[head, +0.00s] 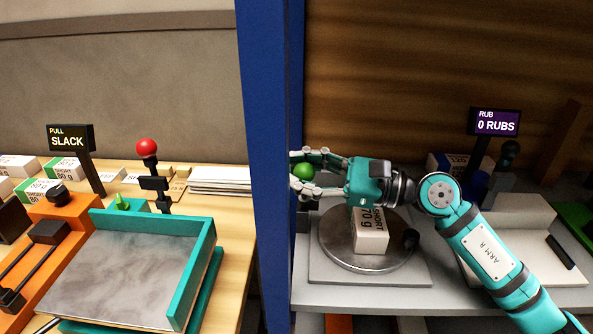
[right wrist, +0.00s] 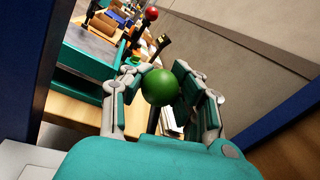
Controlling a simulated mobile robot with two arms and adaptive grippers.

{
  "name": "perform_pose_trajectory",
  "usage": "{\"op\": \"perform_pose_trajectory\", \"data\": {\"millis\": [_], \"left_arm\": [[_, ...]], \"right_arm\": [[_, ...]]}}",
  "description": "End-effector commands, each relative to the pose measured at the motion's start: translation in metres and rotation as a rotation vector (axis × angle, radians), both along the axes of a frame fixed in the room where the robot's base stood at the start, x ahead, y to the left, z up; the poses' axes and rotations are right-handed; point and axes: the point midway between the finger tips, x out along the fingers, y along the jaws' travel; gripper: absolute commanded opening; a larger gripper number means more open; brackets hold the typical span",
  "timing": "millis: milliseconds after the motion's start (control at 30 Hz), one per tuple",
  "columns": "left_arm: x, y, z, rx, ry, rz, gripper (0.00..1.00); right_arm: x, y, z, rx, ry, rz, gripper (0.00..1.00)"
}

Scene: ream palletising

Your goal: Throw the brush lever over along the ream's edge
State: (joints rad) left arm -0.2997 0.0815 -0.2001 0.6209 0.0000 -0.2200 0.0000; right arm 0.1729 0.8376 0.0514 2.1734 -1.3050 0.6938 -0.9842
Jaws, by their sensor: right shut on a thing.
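My right gripper (head: 298,173) is shut on a green ball knob (head: 303,172), beside the blue post. In the right wrist view the green knob (right wrist: 161,86) sits between the fingers, with a short dark rod below it. I take it as the brush lever's knob; the brush itself cannot be made out. A white ream (head: 371,234) marked 70 g stands on a round metal plate (head: 340,244), below and right of the gripper. The gripper hides part of the lever. My left gripper is not in view.
A blue post (head: 267,120) stands just left of the gripper. A screen (head: 495,122) reads RUB, 0 RUBS; another (head: 70,138) reads PULL, SLACK. A red-knobbed lever (head: 146,148) and a teal-edged tray (head: 201,270) are at left.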

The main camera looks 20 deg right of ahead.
Motion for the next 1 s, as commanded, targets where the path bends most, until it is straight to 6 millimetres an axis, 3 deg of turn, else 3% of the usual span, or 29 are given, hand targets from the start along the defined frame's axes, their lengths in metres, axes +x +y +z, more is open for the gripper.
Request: {"op": "perform_pose_trajectory", "data": {"millis": [33, 267, 667, 1000], "left_arm": [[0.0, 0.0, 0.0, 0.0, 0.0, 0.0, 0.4], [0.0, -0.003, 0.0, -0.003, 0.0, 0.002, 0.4], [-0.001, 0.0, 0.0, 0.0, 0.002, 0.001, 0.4], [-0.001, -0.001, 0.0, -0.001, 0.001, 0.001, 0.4]], "right_arm": [[0.001, -0.002, -0.003, -0.002, 0.008, -0.004, 0.26], [0.001, -0.001, -0.001, -0.002, 0.004, -0.002, 0.56], [-0.003, -0.007, -0.002, -0.001, 0.004, -0.003, 0.57], [-0.036, -0.054, -0.004, 0.0, 0.005, -0.005, 0.57]]}}
